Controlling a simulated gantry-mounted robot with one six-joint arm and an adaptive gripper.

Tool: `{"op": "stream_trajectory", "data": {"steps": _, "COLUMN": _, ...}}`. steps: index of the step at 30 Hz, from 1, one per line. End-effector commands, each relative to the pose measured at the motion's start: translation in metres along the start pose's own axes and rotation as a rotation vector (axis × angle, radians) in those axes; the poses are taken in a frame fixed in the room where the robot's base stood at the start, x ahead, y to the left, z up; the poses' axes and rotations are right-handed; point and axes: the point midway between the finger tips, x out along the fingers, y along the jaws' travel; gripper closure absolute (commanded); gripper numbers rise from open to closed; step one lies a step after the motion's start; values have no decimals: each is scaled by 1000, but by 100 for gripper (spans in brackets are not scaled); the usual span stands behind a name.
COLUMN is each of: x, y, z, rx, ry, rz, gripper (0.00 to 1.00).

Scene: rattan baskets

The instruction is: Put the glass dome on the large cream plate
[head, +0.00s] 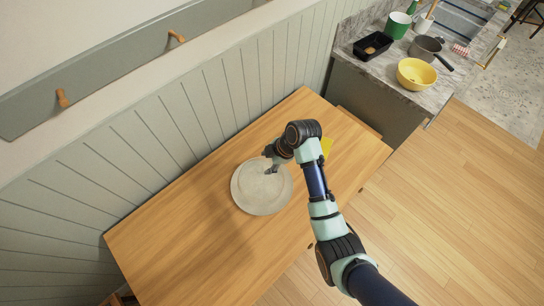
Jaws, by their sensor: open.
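The large cream plate (246,201) lies on the wooden table near the wall. A faint, pale rounded outline shows over the plate's middle and may be the clear glass dome, but I cannot tell it apart from the plate's own surface. My gripper (270,166) is above the upper part of the plate, pointing down, with its jaws open. The fingertips are small and dark here, and I cannot tell whether they touch anything. My wrist and arm hide the table to the right of the plate.
The wooden table (180,238) is clear at its left and front. A yellow thing (327,146) shows partly behind my arm. The panelled wall (200,110) runs along the table's back edge. A counter at the upper right holds a yellow bowl (416,74), a saucepan (425,48) and a black tray (373,46).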

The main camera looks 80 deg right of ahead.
Motion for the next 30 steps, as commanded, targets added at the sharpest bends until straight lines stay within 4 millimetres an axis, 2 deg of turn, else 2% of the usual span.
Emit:
{"op": "stream_trajectory", "data": {"steps": 3, "x": -25, "y": 1, "z": 0, "rx": 1, "ry": 1, "rz": 4, "gripper": 42}}
{"op": "stream_trajectory", "data": {"steps": 7, "x": -40, "y": 0, "z": 0, "rx": 0, "ry": 1, "rz": 1, "gripper": 42}}
{"op": "stream_trajectory", "data": {"steps": 23, "x": -43, "y": 0, "z": -1, "rx": 0, "ry": 1, "rz": 0, "gripper": 42}}
{"op": "stream_trajectory", "data": {"steps": 26, "x": -41, "y": -4, "z": -22, "rx": 5, "ry": 0, "rz": 19, "gripper": 42}}
{"op": "stream_trajectory", "data": {"steps": 29, "x": -38, "y": -20, "z": -87, "rx": 35, "ry": 16, "rz": 82, "gripper": 42}}
{"op": "stream_trajectory", "data": {"steps": 30, "x": -40, "y": -32, "z": -124, "rx": 57, "ry": 39, "rz": 120, "gripper": 42}}
